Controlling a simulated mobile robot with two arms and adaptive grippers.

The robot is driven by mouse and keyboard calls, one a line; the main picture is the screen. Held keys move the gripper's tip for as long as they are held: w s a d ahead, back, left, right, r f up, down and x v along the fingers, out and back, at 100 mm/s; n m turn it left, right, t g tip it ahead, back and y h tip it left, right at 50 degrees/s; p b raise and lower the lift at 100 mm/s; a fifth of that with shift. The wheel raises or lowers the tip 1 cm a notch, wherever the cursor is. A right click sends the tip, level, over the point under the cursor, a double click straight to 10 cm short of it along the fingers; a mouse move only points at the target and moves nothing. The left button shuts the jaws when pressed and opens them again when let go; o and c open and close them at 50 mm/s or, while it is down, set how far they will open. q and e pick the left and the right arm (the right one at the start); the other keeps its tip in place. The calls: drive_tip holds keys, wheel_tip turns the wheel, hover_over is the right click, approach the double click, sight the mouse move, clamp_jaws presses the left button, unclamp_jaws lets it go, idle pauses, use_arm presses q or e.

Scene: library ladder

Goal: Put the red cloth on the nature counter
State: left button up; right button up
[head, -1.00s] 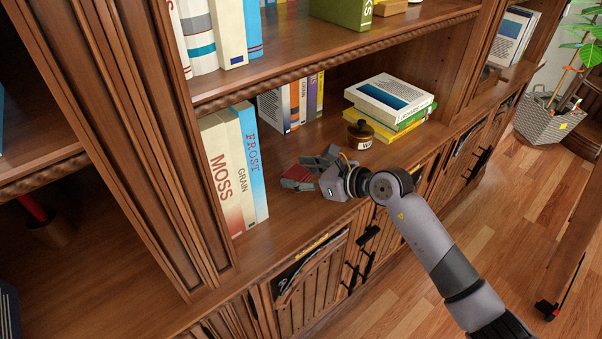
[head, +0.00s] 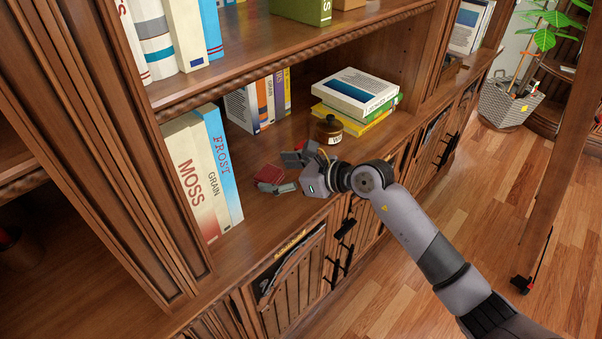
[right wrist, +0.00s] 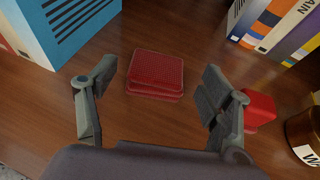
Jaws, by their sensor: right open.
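The red cloth (head: 268,173) lies folded in a small flat stack on the brown wooden counter (head: 250,215), to the right of the upright books. It also shows in the right wrist view (right wrist: 156,73), ahead of the palm and between the lines of the two fingers. My right gripper (head: 284,173) is open and empty, low over the counter, with its fingers spread beside the near side of the cloth. Both fingers show apart in the right wrist view (right wrist: 156,88). I cannot tell whether either touches the cloth. My left gripper is out of view.
Tall books (head: 205,170) stand left of the cloth. A brown jar (head: 328,131) and a small red block (right wrist: 260,107) are to the right. Flat stacked books (head: 355,95) lie further back. A shelf (head: 300,40) overhangs the counter.

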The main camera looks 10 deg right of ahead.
drive_tip(key=v, duration=1)
drive_tip(key=shift+s+f+b, duration=0.1)
drive_tip(key=shift+s+b, duration=0.05)
drive_tip(key=shift+b, duration=0.25)
